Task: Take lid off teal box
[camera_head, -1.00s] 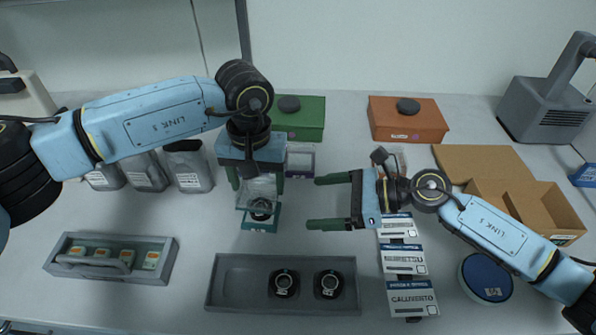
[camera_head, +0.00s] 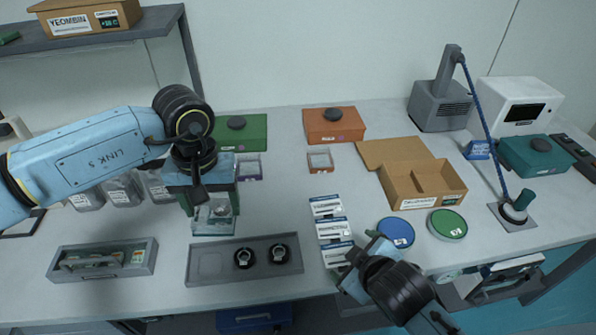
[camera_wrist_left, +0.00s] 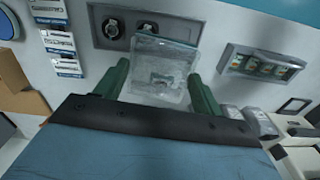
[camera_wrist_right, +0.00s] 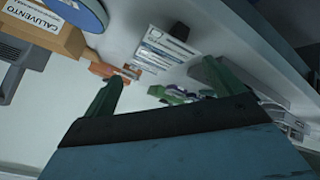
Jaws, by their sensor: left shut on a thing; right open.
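A small clear-topped box with a teal rim (camera_head: 213,229) stands on the table behind the grey tray. My left gripper (camera_head: 211,207) points down over it, shut on a clear lid, which also shows in the left wrist view (camera_wrist_left: 165,60). Whether the lid touches the box is unclear.
A grey tray (camera_head: 205,277) with two dark round parts lies in front of the left gripper. White labelled packs (camera_head: 331,231) lie near the right wrist.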

